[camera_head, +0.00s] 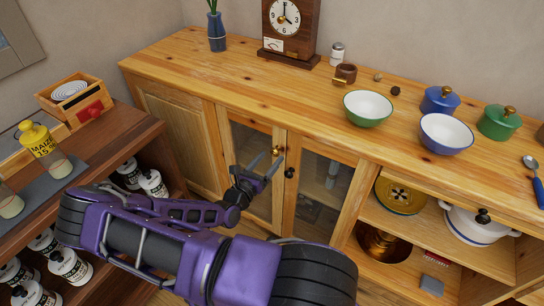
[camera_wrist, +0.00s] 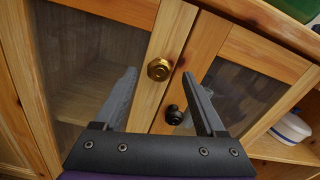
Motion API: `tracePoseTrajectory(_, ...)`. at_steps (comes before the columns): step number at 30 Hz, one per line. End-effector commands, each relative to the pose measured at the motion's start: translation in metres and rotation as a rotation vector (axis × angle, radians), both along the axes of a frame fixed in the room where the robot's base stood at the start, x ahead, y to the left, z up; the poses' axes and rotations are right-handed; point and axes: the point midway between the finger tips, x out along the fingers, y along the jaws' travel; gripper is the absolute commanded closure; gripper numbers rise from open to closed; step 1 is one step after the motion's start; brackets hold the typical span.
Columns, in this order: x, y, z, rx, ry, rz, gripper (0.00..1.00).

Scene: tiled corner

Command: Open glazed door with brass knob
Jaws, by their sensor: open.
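The glazed door with the brass knob (camera_head: 251,165) is the left one of two glass doors in the wooden cabinet, and it looks closed. Its brass knob (camera_head: 276,151) sits near its right edge; in the wrist view the brass knob (camera_wrist: 159,69) shows between my fingers, beyond their tips. My gripper (camera_head: 265,165) is open and empty in front of this door, apart from the knob as far as I can tell. In the wrist view my gripper (camera_wrist: 170,80) has its fingers spread either side of both knobs. The neighbouring glazed door (camera_head: 318,187) has a dark knob (camera_wrist: 174,114).
The cabinet top (camera_head: 225,65) carries a clock (camera_head: 290,25), a vase (camera_head: 217,32), bowls and lidded pots. An open shelf with a white pot (camera_head: 470,226) is at the right. A brown shelf unit (camera_head: 118,133) with several jars stands close at the left.

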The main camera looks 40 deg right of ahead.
Motion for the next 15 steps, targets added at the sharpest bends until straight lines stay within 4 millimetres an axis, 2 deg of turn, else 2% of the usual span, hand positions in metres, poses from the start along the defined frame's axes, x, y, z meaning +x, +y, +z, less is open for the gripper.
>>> tracePoseTrajectory(6, 0.008, -0.02, 0.0, 0.0, 0.0, 0.001, 0.27)
tracePoseTrajectory(15, 0.01, -0.022, 0.0, 0.001, -0.001, 0.001, 0.27)
